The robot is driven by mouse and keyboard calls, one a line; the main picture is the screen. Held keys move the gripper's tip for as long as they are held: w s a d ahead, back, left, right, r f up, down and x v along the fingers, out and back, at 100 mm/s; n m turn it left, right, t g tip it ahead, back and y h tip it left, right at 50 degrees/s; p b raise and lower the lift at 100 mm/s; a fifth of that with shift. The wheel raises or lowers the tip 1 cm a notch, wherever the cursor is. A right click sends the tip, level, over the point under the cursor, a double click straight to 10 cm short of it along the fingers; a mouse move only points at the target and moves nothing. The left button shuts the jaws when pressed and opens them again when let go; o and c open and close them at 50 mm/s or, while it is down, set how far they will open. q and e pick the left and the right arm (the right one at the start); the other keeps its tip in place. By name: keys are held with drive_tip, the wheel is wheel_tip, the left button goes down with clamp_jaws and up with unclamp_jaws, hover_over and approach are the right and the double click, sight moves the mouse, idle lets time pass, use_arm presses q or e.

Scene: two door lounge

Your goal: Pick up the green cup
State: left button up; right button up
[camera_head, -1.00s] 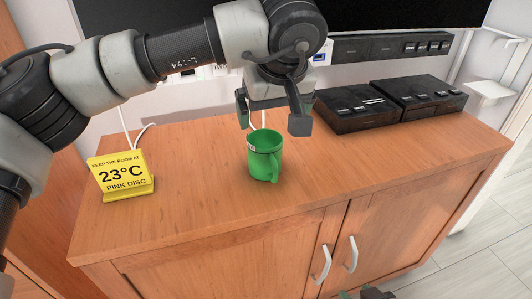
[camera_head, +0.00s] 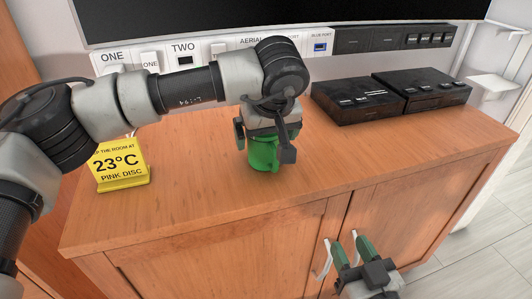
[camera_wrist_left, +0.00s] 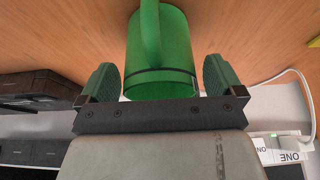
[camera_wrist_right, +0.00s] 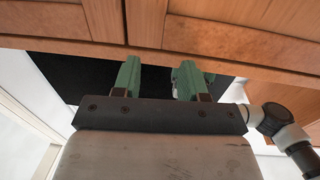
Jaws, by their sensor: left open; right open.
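The green cup (camera_head: 263,157) stands upright on the wooden cabinet top. My left gripper (camera_head: 264,146) is directly above it and hides its upper part in the head view. In the left wrist view the cup (camera_wrist_left: 160,50) lies between the two open fingers of my left gripper (camera_wrist_left: 160,80), with a gap showing on each side. The cup's handle points up in that picture. My right gripper (camera_head: 351,246) is open and empty in front of the cabinet doors. It also shows in the right wrist view (camera_wrist_right: 157,78).
A yellow sign (camera_head: 121,166) stands at the left of the wooden cabinet (camera_head: 200,205). Two black boxes (camera_head: 353,100) sit at the back right. A wall panel with labelled ports (camera_head: 215,50) is behind. The top between cup and sign is clear.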

use_arm(q)
drive_tip(key=c, duration=1)
drive_tip(key=shift+r, duration=0.1)
